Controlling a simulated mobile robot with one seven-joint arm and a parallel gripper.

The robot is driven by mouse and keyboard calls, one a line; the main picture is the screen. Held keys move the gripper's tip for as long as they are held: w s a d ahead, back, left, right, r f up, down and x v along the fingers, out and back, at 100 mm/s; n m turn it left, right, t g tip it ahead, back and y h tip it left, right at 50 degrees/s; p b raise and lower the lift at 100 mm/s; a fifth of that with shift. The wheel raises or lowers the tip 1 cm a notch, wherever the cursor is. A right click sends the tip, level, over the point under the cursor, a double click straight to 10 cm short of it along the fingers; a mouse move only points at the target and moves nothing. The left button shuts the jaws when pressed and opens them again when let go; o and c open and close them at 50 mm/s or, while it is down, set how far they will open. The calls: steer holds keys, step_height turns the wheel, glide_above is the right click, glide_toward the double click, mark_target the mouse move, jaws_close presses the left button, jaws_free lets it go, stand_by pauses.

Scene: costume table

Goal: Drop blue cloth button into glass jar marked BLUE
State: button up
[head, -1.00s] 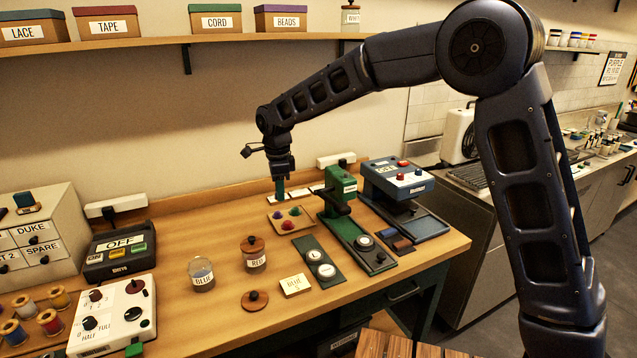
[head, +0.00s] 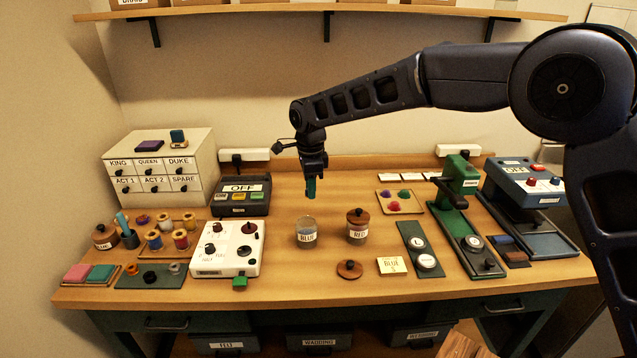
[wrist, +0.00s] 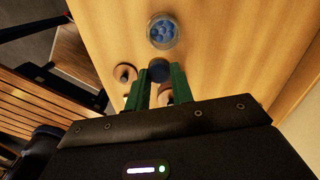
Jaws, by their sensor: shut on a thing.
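My gripper (head: 311,194) is shut on a dark blue round button (wrist: 159,70), which shows between the green fingertips in the wrist view. In the head view the button is not clear. The glass jar marked BLUE (head: 306,241) stands open on the table, just below the fingertips in the picture. The jar also shows in the wrist view (wrist: 162,31), with several blue buttons inside, a little beyond the fingertips and apart from them. A loose wooden lid (head: 350,270) lies on the table in front of the jars.
The lidded RED jar (head: 357,235) stands just right of the BLUE jar. A white control box (head: 226,262) is to its left. A tray (head: 416,208) with coloured buttons and a green press (head: 458,190) are at right. The table behind the jars is fairly clear.

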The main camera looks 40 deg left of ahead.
steer(key=shift+f, duration=2.75)
steer(key=o, duration=1.1)
steer(key=shift+c, duration=0.2)
steer(key=shift+r, duration=0.1)
step_height(320, 180, up, 11)
steer(key=shift+d+f, duration=0.15)
